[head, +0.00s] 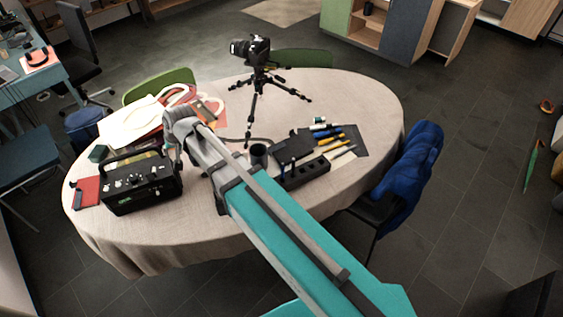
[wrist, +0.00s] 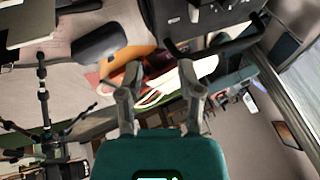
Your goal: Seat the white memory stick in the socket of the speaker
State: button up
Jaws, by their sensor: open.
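The speaker (head: 142,190), a black box with a carrying handle and knobs on its front, stands at the left front of the round table (head: 220,240). In the wrist view part of a dark box that looks like the speaker (wrist: 205,14) shows at the top edge, with its handle below. My gripper (wrist: 160,92) is open, its two fingers apart, with papers and table items behind them. In the head view my arm reaches to the right of the speaker and its wrist hides the fingers. I cannot make out the white memory stick or the socket in either view.
A camera on a tripod (head: 257,55) stands at the back of the table. A dark cup (head: 259,156), a black power strip (head: 302,172) and pens lie right of my arm. Papers (head: 132,122) and white loops lie behind the speaker. A blue jacket (head: 408,170) hangs at right.

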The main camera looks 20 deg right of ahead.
jog(key=s+d+g+h, duration=0.1)
jog(key=s+d, duration=0.3)
jog(key=d, duration=0.7)
jog(key=s+d+f+g+h, duration=0.1)
jog(key=s+d, duration=0.3)
jog(key=d, duration=0.7)
jog(key=s+d+f+m+g+h, duration=0.1)
jog(key=s+d, duration=0.4)
jog(key=d, duration=0.6)
jog(key=shift+d+g+h, duration=0.2)
jog(key=shift+g+h, duration=0.1)
jog(key=shift+h, duration=0.2)
jog(key=shift+o, duration=0.5)
jog(key=shift+w, duration=0.1)
